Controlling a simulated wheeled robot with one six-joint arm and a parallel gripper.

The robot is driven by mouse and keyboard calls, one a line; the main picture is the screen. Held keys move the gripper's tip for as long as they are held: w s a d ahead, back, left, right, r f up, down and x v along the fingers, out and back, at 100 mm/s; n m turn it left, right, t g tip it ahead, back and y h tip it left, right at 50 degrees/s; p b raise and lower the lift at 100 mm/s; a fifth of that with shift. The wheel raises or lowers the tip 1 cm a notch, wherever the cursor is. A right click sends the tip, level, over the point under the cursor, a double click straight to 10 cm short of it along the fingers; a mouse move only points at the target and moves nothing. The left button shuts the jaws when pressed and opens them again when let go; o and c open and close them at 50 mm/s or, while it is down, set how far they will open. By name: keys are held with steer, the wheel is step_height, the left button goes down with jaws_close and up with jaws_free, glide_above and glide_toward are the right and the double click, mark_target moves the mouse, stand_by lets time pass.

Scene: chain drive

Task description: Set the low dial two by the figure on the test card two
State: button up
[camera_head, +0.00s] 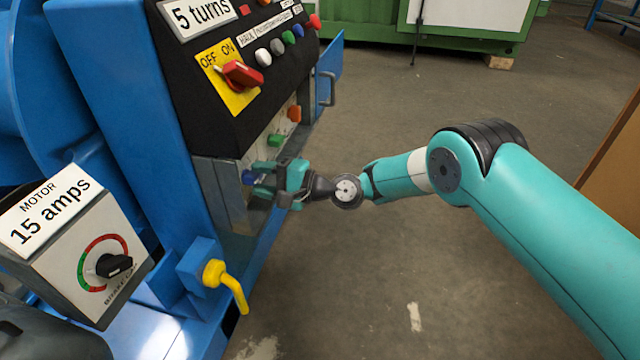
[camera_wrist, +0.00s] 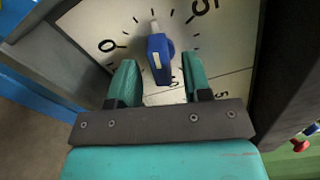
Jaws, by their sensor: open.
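A blue dial knob (camera_wrist: 160,66) with a pale pointer stands on a white dial face (camera_wrist: 105,22) in the wrist view. The pointer aims at the picture's top, among tick marks between a 0 at left and a 5 at upper right. My gripper (camera_wrist: 161,68) is open, with one teal finger on each side of the knob and a gap on both sides. In the head view my gripper (camera_head: 258,178) is at the lowest blue knob (camera_head: 248,177) on the panel side. A card reading "5 turns" (camera_head: 198,14) is on the console top. I cannot tell whether it is test card two.
A green knob (camera_head: 275,140) and an orange knob (camera_head: 294,113) sit farther along the panel. A red OFF/ON switch (camera_head: 240,74) is above. A yellow lever (camera_head: 228,283) and a "15 amps" motor box (camera_head: 80,245) are nearer.

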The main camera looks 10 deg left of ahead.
steer(key=s+d+b, duration=0.1)
steer(key=d+b, duration=0.8)
steer(key=d, duration=0.7)
steer(key=shift+s+r, duration=0.15)
steer(key=s+d+r+n+g+h+p, duration=0.1)
steer(key=s+d+r+n+h+p, duration=0.25)
steer(key=s+r, duration=0.35)
steer(key=s+d+r+n+g+h+p, duration=0.1)
steer(key=s+d+r+n+h+p, duration=0.2)
steer(key=r, duration=0.6)
steer(key=s+d+r+n+h+p, duration=0.2)
steer(key=s+d+r+h+p, duration=0.2)
steer(key=s+d, duration=0.35)
steer(key=s+d+r+n+h+p, duration=0.2)
steer(key=s+d+r+h+p, duration=0.15)
steer(key=s+d, duration=0.4)
step_height(320, 180, up, 37)
steer(key=s+a+p, duration=0.1)
steer(key=p, duration=3.6)
steer(key=shift+s+a+t+p, duration=0.15)
steer(key=shift+a+t+p, duration=0.2)
steer(key=shift+t, duration=0.05)
